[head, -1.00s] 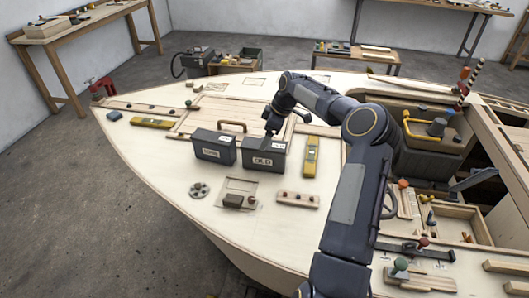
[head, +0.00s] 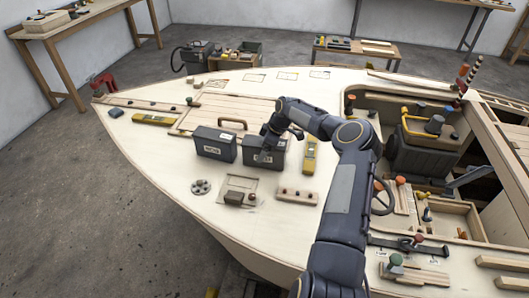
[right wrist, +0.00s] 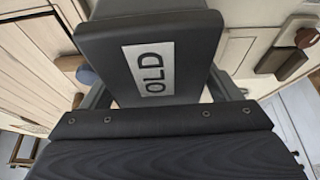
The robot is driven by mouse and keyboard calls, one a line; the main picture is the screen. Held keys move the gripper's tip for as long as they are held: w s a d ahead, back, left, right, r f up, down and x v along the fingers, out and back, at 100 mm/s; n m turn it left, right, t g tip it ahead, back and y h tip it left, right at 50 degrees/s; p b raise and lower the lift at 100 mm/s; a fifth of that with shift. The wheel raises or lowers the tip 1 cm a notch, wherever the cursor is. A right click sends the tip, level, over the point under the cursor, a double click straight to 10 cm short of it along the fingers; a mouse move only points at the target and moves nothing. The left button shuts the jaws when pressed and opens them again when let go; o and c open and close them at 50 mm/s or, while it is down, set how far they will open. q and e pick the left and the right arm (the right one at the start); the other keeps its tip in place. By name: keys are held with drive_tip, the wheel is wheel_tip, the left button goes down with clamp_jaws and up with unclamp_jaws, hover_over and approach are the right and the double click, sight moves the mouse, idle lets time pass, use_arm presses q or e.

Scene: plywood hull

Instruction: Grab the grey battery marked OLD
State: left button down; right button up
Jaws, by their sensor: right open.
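The dark grey battery marked OLD (head: 279,154) stands upright on the pale plywood deck. In the right wrist view the OLD battery (right wrist: 190,28) fills the upper middle, its white label clear to read. My right gripper (head: 265,153) is at the battery and hides most of its label in the head view. In the right wrist view its open fingers lie on either side of the battery, not closed on it. I cannot tell whether either touches it. My left gripper is not in view.
A second dark battery (head: 214,146) stands close on the left. A yellow level (head: 310,156) lies close on the right. A small block fixture (head: 240,197) and a wooden strip with knobs (head: 297,196) lie in front. An open cockpit is at right.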

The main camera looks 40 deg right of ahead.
drive_tip(key=c, duration=1.4)
drive_tip(key=shift+r, duration=0.1)
drive_tip(key=shift+w+r, duration=0.1)
